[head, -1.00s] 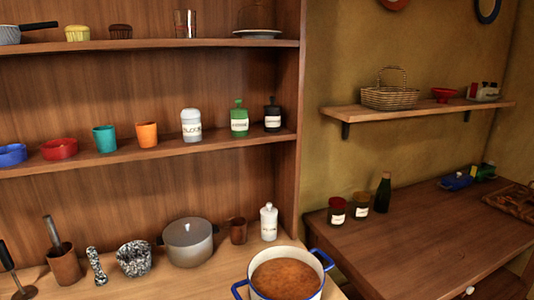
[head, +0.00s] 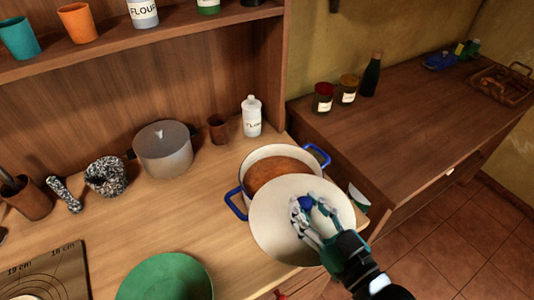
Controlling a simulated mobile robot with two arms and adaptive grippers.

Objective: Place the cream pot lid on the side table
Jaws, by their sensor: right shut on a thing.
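The cream pot lid (head: 275,237) is a round pale disc with a blue knob (head: 306,203). My right gripper (head: 308,206) is shut on the lid at its knob. In the head view the lid is tilted and covers the near part of a cream pot (head: 262,155) with blue handles and orange-brown contents. I cannot tell whether lid and pot touch. The side table (head: 400,140) is the dark wooden one at the right, beyond the pot. My left gripper is not in view.
On the side table stand two jars (head: 323,98), a dark bottle (head: 371,75) and a wicker tray (head: 500,84); its near middle is bare. A grey pot (head: 163,150), a white bottle (head: 251,116) and a green plate (head: 165,278) are on the counter (head: 120,215).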

